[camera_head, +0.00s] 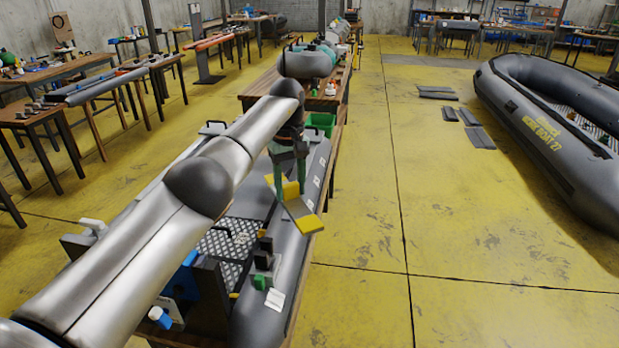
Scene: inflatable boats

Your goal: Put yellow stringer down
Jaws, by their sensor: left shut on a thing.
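My left gripper (290,187) reaches in from the left on its silver arm, with its green fingers pointing down. It is shut on the yellow stringer (307,224), a short grey bar with yellow ends. The fingers hide part of the stringer. It appears above the right tube of the grey inflatable boat (268,302) on the near bench; whether it touches the tube I cannot tell. My right gripper is not in view.
Black perforated floor panels (226,243) lie inside the near boat, with small black and green blocks beside them. A green crate (321,123) stands behind the gripper. Another grey boat (560,125) lies at the right. The yellow floor between is mostly clear.

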